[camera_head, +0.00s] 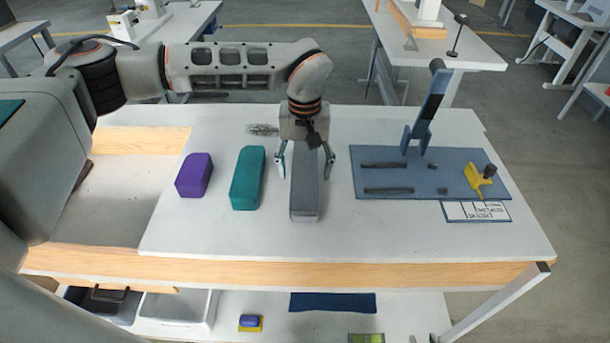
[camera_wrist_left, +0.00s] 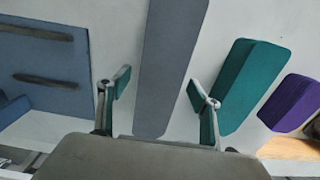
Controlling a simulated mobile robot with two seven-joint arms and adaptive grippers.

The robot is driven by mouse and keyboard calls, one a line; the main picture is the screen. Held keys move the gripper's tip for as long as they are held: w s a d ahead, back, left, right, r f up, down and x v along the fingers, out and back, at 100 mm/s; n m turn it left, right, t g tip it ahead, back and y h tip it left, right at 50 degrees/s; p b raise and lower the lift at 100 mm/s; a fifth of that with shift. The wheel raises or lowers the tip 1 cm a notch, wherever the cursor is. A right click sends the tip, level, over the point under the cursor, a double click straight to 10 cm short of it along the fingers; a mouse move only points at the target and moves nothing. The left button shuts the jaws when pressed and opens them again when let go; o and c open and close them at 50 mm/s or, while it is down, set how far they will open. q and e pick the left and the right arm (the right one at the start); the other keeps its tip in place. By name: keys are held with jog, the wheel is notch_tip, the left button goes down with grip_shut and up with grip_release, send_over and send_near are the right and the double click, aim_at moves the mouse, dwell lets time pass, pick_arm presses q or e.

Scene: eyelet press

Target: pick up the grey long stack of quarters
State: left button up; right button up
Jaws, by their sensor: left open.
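The grey long stack of quarters (camera_head: 304,196) is a long grey block lying on the white table, its length running front to back. It also shows in the left wrist view (camera_wrist_left: 168,65) between the two fingers. My left gripper (camera_head: 306,175) is open, pointing down, with one finger on each side of the grey stack. In the left wrist view my left gripper (camera_wrist_left: 158,90) shows gaps between both fingers and the stack. The back end of the stack is hidden under the gripper. My right gripper is not seen.
A teal block (camera_head: 247,180) lies just left of the grey stack, with a purple block (camera_head: 194,176) further left. A blue press board (camera_head: 390,187) with an upright lever and a yellow part stands to the right. The table front is clear.

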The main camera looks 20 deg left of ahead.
pick_arm(q)
jog(key=shift+f, duration=0.75)
jog(key=c, duration=1.5)
jog(key=shift+r, duration=0.1)
